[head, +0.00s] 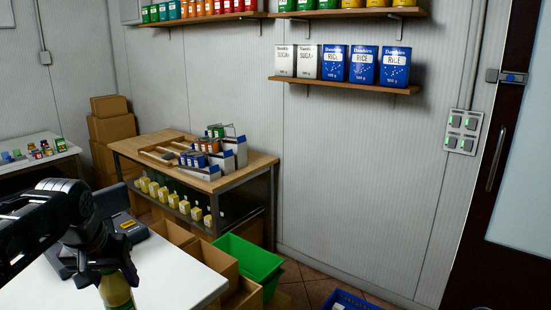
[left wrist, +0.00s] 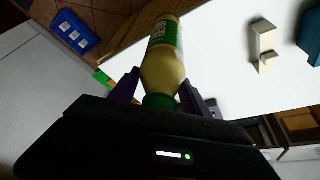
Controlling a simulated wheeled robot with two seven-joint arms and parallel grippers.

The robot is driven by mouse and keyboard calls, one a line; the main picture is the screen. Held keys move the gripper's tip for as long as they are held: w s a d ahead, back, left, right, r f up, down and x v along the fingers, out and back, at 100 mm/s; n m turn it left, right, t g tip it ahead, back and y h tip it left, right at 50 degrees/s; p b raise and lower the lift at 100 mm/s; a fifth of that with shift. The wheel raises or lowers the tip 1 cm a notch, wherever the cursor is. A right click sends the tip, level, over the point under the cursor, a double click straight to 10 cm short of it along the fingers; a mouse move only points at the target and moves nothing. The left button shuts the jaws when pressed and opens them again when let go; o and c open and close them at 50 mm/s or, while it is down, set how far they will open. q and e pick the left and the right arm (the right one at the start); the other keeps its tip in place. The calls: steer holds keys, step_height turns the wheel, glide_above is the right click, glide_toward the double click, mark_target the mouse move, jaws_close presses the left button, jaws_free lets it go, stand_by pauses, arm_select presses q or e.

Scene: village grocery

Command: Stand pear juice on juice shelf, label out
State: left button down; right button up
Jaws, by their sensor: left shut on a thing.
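My left gripper (head: 116,282) is shut on a pale yellow bottle, the pear juice (head: 117,296), above the white counter at the lower left. In the left wrist view the bottle (left wrist: 161,68) shows a green cap between the fingers of the left gripper (left wrist: 160,92) and a green and white label toward its far end. In the head view its lower part is cut off by the frame edge. No shelf is clearly marked as the juice shelf; a low shelf (head: 232,228) under the wooden table carries several yellow items. My right gripper is out of view.
The white counter (head: 180,278) holds a dark device (head: 133,228). Cardboard boxes (head: 205,257) and a green crate (head: 248,262) stand beside it. Wall shelves hold tins, sugar and rice (head: 362,64). A blue basket (head: 345,301) is on the floor.

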arm_select(q)
steer(key=w+d+f+m, duration=0.1)
steer(key=d+f, duration=0.6)
steer(key=f, duration=0.2)
steer(key=w+d+f+m+h, duration=0.1)
steer(key=d+f, duration=0.6)
steer(key=f, duration=0.3)
steer(key=shift+w+d+f, duration=0.2)
steer(key=shift+d+f, duration=0.05)
steer(key=shift+d, duration=0.25)
stand_by(1.6)
stand_by(2.2)
